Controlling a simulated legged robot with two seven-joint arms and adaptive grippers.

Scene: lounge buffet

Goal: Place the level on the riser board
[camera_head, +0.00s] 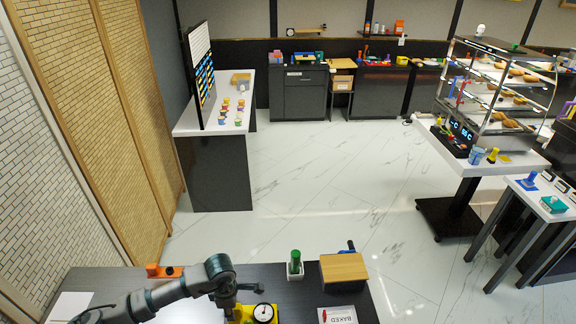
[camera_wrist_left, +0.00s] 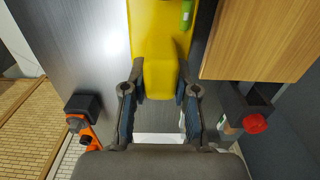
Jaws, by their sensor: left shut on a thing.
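The level is a yellow body (camera_wrist_left: 160,75) between my left gripper's fingers in the left wrist view. My left gripper (camera_wrist_left: 160,92) is shut on it, one finger against each side. In the head view the left gripper (camera_head: 238,308) is at the bottom edge, over the dark counter, with yellow showing beneath it. The riser board is a wooden slab (camera_head: 343,267) to its right; it also shows at the upper right in the left wrist view (camera_wrist_left: 262,38). My right gripper is in neither view.
A green item in a white holder (camera_head: 295,264) stands left of the riser board. A round white dial (camera_head: 263,312) is beside my left gripper. An orange item (camera_head: 163,270) lies at the counter's far left. A printed card (camera_head: 338,315) lies in front of the board.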

